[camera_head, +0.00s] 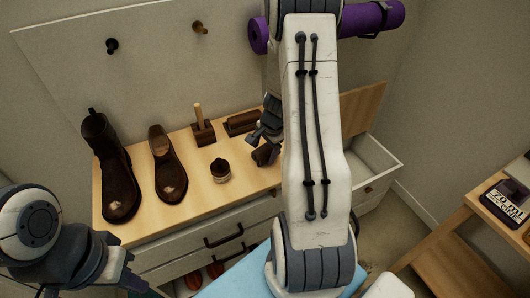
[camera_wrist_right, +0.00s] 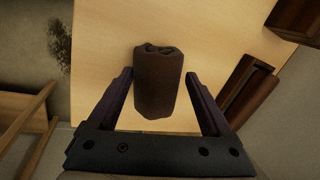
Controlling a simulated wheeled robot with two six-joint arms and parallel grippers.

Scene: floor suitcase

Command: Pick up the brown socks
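The brown socks (camera_wrist_right: 157,85) are a dark brown rolled bundle on the light wood top of the dresser. In the head view they show as a small brown shape (camera_head: 265,154) beside my right arm. My right gripper (camera_wrist_right: 159,74) is open, with one purple finger on each side of the socks and visible gaps between. In the head view it shows only partly (camera_head: 262,138), with my right arm covering much of that area. My left gripper (camera_head: 138,286) is low at the left, partly cut off by the frame edge, away from the socks.
A side table (camera_head: 470,225) stands at the far right.

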